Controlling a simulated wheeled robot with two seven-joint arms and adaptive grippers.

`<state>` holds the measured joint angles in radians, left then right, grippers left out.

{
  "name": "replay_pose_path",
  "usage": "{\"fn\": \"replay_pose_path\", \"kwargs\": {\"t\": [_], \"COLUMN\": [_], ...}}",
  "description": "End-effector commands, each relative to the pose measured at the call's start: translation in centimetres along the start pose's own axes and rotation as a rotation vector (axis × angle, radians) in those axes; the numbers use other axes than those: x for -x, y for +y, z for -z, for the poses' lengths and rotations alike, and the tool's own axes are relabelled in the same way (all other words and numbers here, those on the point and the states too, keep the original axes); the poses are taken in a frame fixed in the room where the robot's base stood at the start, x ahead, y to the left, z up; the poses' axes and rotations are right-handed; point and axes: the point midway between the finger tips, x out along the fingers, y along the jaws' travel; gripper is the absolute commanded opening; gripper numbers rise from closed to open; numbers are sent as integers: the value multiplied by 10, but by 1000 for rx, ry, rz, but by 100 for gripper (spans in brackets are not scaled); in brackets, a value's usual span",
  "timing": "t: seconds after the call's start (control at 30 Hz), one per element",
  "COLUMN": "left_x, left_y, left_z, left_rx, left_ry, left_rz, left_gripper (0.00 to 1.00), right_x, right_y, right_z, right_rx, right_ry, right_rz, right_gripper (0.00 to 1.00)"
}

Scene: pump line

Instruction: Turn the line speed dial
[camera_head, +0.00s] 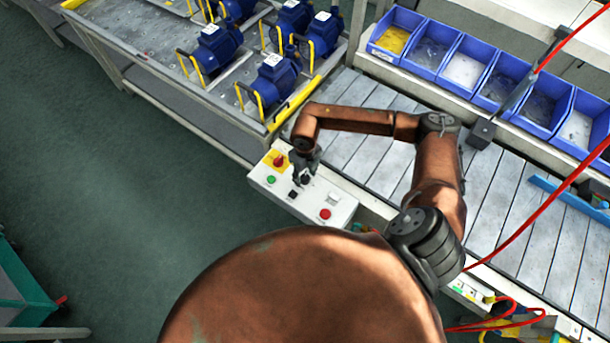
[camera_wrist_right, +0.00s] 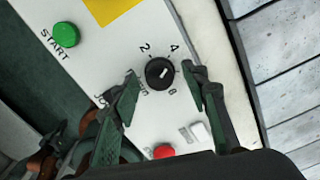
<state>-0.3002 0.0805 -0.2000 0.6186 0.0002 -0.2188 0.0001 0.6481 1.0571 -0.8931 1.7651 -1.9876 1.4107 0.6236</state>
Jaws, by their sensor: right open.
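The line speed dial (camera_wrist_right: 159,73) is a round black knob with a pale pointer mark, on a white control box. Numbers, including 2 and 4, stand around it. In the wrist view, my right gripper (camera_wrist_right: 161,80) is open, with one finger on each side of the dial; I see gaps between fingers and knob. In the head view, my right gripper (camera_head: 304,171) points down over the white control box (camera_head: 262,189) and largely hides the dial. My left gripper does not show in the head view.
Beside the dial are a green START button (camera_wrist_right: 66,35), a red button (camera_wrist_right: 163,152) and a red switch on a yellow plate (camera_head: 279,160). A slatted conveyor (camera_head: 375,160) runs behind the box. Blue pumps (camera_head: 276,78) stand on a bench. Blue bins (camera_head: 460,65) line the back.

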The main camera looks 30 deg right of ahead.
Motion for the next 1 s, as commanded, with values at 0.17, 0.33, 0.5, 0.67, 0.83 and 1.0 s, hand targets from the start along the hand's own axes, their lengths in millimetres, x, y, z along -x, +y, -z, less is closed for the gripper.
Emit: {"fn": "replay_pose_path", "kwargs": {"t": [0.17, 0.33, 0.5, 0.67, 0.83, 1.0], "left_x": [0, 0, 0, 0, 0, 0], "left_y": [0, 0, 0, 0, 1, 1], "left_z": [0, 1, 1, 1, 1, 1], "left_rx": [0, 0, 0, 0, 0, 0], "left_ry": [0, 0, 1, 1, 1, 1], "left_rz": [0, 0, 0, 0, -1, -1], "left_gripper": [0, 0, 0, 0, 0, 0], "right_x": [19, 54, 88, 109, 119, 120], "right_y": [0, -1, 0, 0, 0, 0], "right_z": [-2, -2, -1, 0, 1, 1], "right_rx": [0, 1, 1, 0, 1, 0], "right_ry": [-4, -5, -3, -1, 1, 1], "right_rz": [1, 2, 1, 1, 1, 0], "right_gripper": [42, 42, 42, 42, 42, 42]}}
